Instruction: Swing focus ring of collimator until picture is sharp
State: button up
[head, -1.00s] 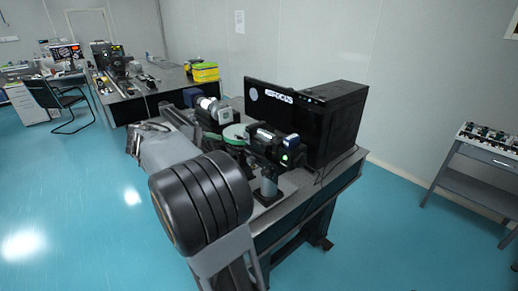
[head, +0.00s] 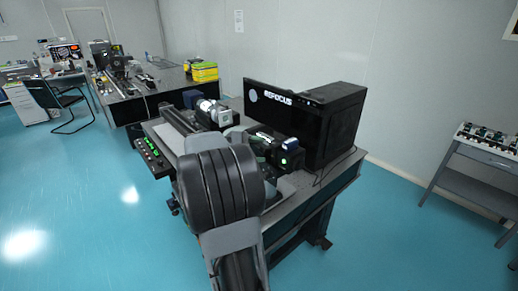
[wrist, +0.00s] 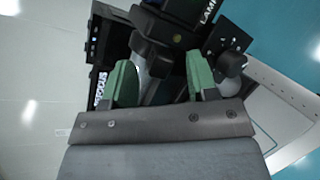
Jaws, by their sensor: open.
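In the wrist view my gripper (wrist: 161,70) is open, with its two green finger pads apart. A dark rounded part with a grey stem (wrist: 153,60) lies between the pads; I cannot tell whether it belongs to the focus ring or whether a pad touches it. In the head view a black optical unit (head: 288,152) with a lit spot stands on the table, and a grey-white cylindrical unit (head: 209,106) stands farther back. The dark screen (head: 265,113) reads "REFOCUS". My arm hides the gripper and much of the bench in the head view.
A black box (head: 338,130) stands beside the screen on the optical table (head: 318,197). A panel with green lights (head: 150,152) is at the table's left edge. In the wrist view a second dark knob (wrist: 231,64) sits just right of the right pad.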

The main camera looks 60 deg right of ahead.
jog(key=shift+s+d, duration=0.2)
